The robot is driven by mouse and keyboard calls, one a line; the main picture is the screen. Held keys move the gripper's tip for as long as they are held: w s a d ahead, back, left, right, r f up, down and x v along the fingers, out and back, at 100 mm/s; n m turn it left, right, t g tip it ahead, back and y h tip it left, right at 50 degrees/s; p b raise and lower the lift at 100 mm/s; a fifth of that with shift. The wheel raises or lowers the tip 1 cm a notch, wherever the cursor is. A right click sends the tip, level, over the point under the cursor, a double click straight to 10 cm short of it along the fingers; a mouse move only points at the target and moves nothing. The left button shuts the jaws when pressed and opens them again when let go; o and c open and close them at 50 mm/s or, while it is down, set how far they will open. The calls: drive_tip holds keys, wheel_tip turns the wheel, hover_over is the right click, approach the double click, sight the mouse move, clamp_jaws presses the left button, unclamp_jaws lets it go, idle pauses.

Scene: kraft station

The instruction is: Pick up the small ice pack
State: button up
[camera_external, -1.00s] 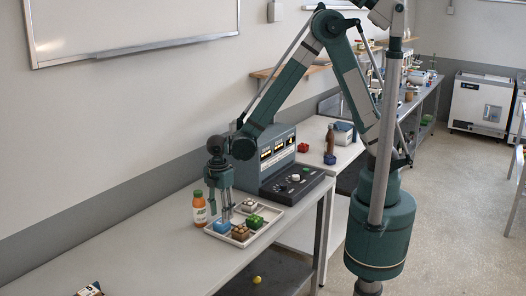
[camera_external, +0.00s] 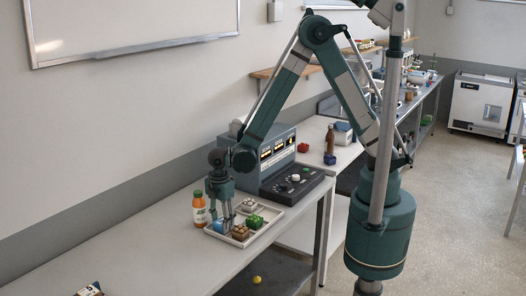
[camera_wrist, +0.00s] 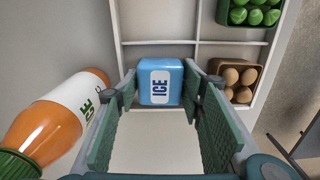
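The small ice pack (camera_wrist: 160,82) is a light blue block with a white "ICE" label, seen in the wrist view. It sits in a compartment of a white divided tray (camera_wrist: 140,135). In the external view the ice pack (camera_external: 217,227) is partly hidden by my fingers. My gripper (camera_wrist: 160,88) is open, with one fingertip on the left side of the ice pack and one on the right. Narrow gaps seem to show on both sides. In the external view my gripper (camera_external: 224,230) points down into the tray.
An orange bottle (camera_external: 199,209) with a green cap stands just left of the tray. Other compartments hold a brown box with eggs (camera_wrist: 240,80) and a green-filled box (camera_wrist: 250,13). A dark control console (camera_external: 290,188) stands behind. The front-left bench is mostly clear.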

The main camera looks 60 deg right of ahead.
sight(221, 221)
idle(0.3)
drive_tip(key=c, duration=0.6)
drive_tip(key=shift+r, duration=5)
